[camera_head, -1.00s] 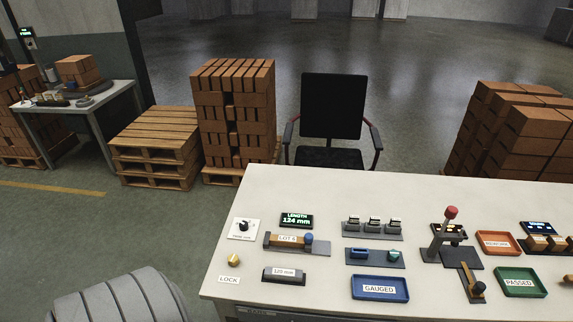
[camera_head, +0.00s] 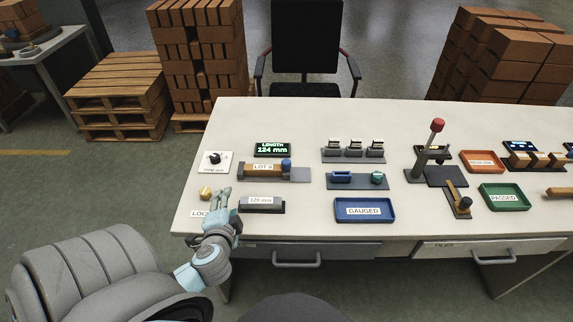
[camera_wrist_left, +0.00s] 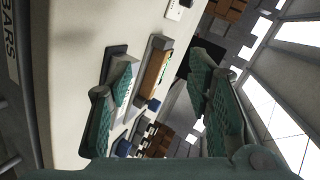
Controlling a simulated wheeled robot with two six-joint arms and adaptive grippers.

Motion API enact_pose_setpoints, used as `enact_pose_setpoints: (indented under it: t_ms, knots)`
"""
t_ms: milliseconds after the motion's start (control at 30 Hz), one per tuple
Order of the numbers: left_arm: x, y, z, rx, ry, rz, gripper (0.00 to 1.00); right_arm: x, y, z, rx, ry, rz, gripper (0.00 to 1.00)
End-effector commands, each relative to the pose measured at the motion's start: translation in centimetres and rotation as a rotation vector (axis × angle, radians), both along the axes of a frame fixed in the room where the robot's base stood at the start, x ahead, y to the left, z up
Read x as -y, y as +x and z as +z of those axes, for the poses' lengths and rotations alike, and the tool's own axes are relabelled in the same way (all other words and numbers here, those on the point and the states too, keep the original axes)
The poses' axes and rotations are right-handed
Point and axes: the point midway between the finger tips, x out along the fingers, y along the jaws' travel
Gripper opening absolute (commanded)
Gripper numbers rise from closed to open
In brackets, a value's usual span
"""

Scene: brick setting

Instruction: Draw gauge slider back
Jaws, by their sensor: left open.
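The gauge (camera_head: 301,174) is a grey track on the white bench, holding a brown bar labelled LOT (camera_head: 264,167). The slider's round blue knob (camera_head: 286,163) stands by the bar's right end; it also shows in the left wrist view (camera_wrist_left: 154,104). The display (camera_head: 272,150) behind reads LENGTH 124 mm. My left gripper (camera_head: 227,199) is open and empty at the bench's front left, in front of the gauge and apart from the knob. In the left wrist view its fingers (camera_wrist_left: 160,92) stand wide, one partly covering the 120 mm block (camera_head: 262,204). My right gripper is out of view.
A brass knob (camera_head: 206,193) and partly covered LOCK label lie beside my left gripper. Bare bench lies behind the display.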

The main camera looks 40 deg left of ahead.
Motion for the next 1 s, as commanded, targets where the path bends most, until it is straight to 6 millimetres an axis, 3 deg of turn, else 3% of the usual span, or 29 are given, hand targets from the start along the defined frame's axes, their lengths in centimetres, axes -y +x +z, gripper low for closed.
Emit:
enact_pose_setpoints:
  t_ms: [100, 200, 267, 367, 500, 667, 1000]
  knots:
    - [-1.6, 4.4, 5.8, 0.075, 0.401, -0.242, 0.46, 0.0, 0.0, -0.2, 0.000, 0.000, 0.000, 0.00]
    - [0.1, 7.9, 9.5, 0.077, 0.797, -0.530, 0.46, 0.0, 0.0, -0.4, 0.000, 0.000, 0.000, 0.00]
    - [1.6, 9.5, 9.9, 0.028, 1.045, -0.726, 0.46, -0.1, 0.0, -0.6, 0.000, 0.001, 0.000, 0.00]
    - [2.8, 10.7, 7.8, -0.151, 1.432, -1.048, 0.46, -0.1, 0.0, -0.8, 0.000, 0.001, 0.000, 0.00]
    - [-0.2, 10.8, 4.1, -0.456, 1.753, -1.313, 0.46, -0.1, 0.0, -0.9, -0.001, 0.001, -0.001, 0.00]
    - [-1.3, 11.5, 2.5, -0.542, 1.815, -1.362, 0.46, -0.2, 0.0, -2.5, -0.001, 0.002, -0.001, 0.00]
    - [-0.5, 17.3, -0.6, -0.536, 1.811, -1.347, 0.46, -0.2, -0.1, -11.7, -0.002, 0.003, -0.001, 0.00]
